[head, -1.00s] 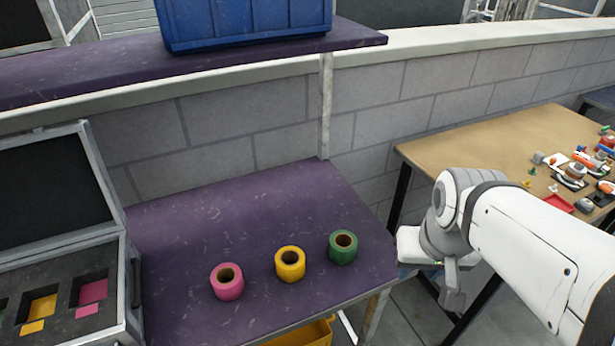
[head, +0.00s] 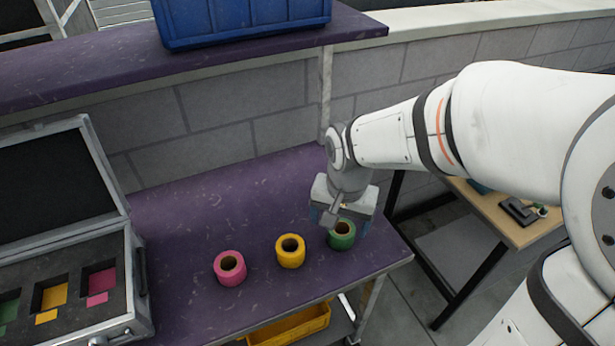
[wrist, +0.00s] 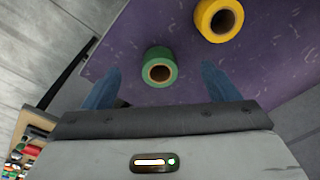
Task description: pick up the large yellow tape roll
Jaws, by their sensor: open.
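The yellow tape roll (head: 290,251) stands on the purple table between a pink roll (head: 229,268) on its left and a green roll (head: 342,236) on its right. The yellow roll also shows at the top right of the wrist view (wrist: 219,19). My gripper (head: 338,222) is over the green roll, to the right of the yellow one. In the wrist view its two blue fingers are spread apart, with the green roll (wrist: 159,68) showing between and beyond them. Nothing is held.
An open case (head: 137,300) with coloured slots stands at the left of the purple table (head: 200,215). A blue crate (head: 240,22) sits on the shelf above. A yellow bin (head: 300,326) is below the table's front edge. A wooden table (head: 500,212) is at the right.

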